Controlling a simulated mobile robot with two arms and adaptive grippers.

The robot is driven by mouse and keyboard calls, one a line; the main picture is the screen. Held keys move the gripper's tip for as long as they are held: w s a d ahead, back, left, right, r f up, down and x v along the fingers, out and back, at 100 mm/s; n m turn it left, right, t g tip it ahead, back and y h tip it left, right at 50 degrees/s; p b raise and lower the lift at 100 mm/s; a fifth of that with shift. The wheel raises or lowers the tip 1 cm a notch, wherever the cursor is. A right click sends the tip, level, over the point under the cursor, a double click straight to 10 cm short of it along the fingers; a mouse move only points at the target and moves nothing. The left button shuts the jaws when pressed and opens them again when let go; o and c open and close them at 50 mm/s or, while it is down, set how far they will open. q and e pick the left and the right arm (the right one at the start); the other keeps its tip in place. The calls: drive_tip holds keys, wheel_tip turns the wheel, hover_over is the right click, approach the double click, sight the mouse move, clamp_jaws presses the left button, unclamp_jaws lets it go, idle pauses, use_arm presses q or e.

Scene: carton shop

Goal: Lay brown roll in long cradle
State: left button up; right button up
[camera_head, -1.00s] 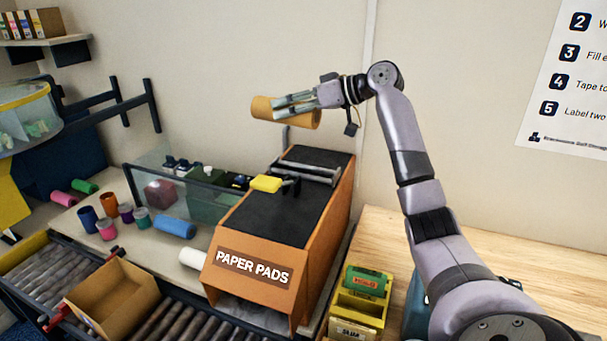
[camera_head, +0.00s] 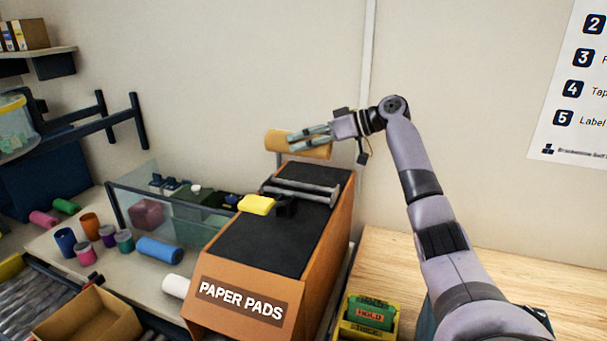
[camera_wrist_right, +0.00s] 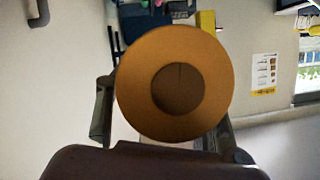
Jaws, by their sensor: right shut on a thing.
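The brown roll (camera_head: 277,142) is held roughly level by my right gripper (camera_head: 312,138), whose fingers are closed across its right part. The right wrist view shows the roll end-on (camera_wrist_right: 132,100), with a round dark core, between the fingers. A long grey cradle with two parallel bars (camera_head: 305,187) lies on the black top of the orange-brown paper pads box, near its far end. The roll appears above and just beyond the cradle, with a visible gap. My left gripper is not in view.
A yellow holder (camera_head: 352,328) stands at the right. The wooden worktop (camera_head: 400,265) is largely clear.

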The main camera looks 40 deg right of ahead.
drive_tip(key=shift+f+p, duration=0.9)
drive_tip(key=shift+f, duration=3.65)
drive_tip(key=shift+f+b, duration=0.5)
drive_tip(key=shift+b, duration=0.1)
drive_tip(key=o, duration=1)
drive_tip(key=shift+f, duration=0.1)
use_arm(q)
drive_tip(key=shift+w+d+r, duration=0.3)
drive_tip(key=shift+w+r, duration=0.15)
use_arm(e)
drive_tip(key=o, duration=0.5)
drive_tip(key=shift+a, duration=0.1)
